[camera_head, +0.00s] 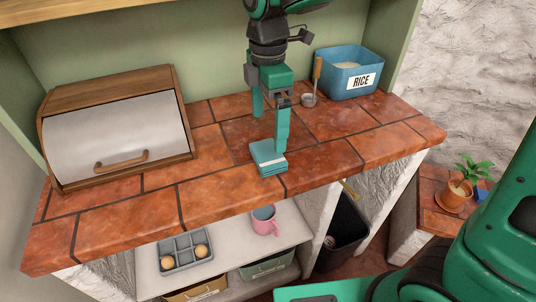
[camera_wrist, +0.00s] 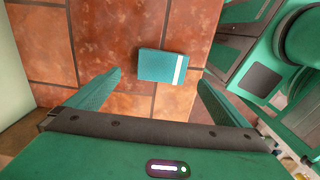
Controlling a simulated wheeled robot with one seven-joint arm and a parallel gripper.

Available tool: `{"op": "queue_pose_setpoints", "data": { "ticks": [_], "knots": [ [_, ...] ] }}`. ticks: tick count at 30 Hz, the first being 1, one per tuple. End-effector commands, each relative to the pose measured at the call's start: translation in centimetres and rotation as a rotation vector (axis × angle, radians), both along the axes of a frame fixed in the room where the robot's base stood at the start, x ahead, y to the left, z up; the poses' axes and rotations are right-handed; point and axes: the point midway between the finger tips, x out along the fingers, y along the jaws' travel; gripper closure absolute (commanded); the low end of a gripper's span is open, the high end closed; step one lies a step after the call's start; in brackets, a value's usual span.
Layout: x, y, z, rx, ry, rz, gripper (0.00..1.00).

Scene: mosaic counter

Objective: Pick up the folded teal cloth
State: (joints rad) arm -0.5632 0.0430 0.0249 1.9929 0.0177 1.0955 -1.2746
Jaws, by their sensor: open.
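The folded teal cloth (camera_head: 268,160) lies flat on the tiled counter near its front edge, with a pale stripe across one end. In the wrist view the cloth (camera_wrist: 160,66) is ahead of and between the two fingers, apart from both. My gripper (camera_head: 269,128) is open and points down over the counter, with one finger in front of the cloth's back edge in the head view. In the wrist view my gripper (camera_wrist: 160,82) shows nothing between its fingertips but the cloth beyond them.
A wooden bread box (camera_head: 115,130) stands at left. A blue rice bin (camera_head: 345,80) and a metal scoop (camera_head: 309,99) are at the back right. Below the counter, a shelf (camera_head: 226,245) holds a pink mug (camera_head: 264,221) and a grey tray (camera_head: 186,250). The counter around the cloth is clear.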

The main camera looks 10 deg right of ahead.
Motion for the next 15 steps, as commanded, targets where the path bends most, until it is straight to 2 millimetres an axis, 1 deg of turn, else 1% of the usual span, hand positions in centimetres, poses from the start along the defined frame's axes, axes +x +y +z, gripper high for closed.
{"op": "queue_pose_setpoints", "data": {
  "ticks": [1, 3, 11, 15],
  "knots": [
    [-0.1, 0.0, -0.8, -0.002, 0.003, 0.0, 0.0],
    [0.0, 0.0, -1.7, -0.001, 0.002, -0.001, 0.0],
    [-0.1, 0.0, -3.4, 0.0, 0.001, -0.003, 0.0],
    [-0.3, 0.1, -5.4, -0.002, 0.003, -0.003, 0.0]
  ]
}}
